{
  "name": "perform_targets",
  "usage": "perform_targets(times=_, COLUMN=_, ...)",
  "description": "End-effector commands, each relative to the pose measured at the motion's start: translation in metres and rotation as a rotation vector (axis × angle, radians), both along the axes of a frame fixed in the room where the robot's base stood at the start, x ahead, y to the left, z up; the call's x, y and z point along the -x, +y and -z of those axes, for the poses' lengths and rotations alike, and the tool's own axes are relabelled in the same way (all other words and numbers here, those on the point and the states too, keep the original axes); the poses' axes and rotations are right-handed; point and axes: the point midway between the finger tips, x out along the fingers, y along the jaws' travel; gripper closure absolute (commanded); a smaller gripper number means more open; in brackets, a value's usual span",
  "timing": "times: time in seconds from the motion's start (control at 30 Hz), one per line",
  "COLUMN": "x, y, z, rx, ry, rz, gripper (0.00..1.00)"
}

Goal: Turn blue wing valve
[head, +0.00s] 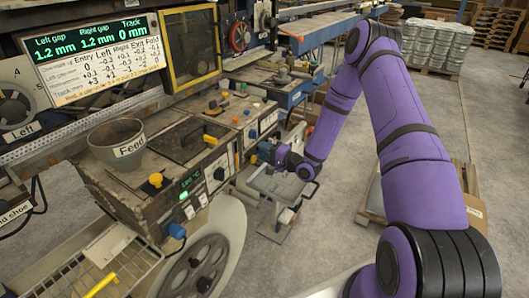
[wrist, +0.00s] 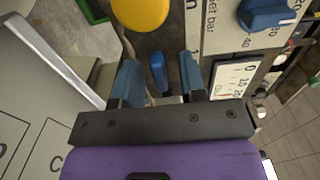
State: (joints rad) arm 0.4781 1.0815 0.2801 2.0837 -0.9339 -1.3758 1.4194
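The blue wing valve (wrist: 157,73) shows in the wrist view as a narrow upright blue handle. My gripper (wrist: 160,78) has its two blue-grey fingers apart, one on each side of the handle, with a visible gap on both sides. I cannot tell how far the handle reaches in depth between the fingers. In the head view my gripper (head: 264,152) is at the front of the machine's far panel, small and partly hidden by my purple wrist; the valve cannot be made out clearly there.
A yellow knob (wrist: 140,11) is just beyond the fingers. In the head view, the Feed bowl (head: 118,145) and a display (head: 92,57) are left.

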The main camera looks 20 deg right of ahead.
Motion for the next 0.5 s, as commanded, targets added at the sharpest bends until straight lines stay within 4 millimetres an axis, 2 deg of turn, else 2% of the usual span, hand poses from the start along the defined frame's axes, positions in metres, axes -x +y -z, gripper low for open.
perform_targets(times=0.17, x=0.0001, y=0.0002, z=0.0, rx=0.0, ry=0.0, rz=0.0, gripper=0.62)
perform_targets(times=0.33, x=0.0003, y=0.0001, z=0.0, rx=0.0, ry=0.0, rz=0.0, gripper=1.0)
perform_targets(times=0.5, x=0.0004, y=0.0, z=0.0, rx=0.002, ry=-0.001, rz=0.0, gripper=1.0)
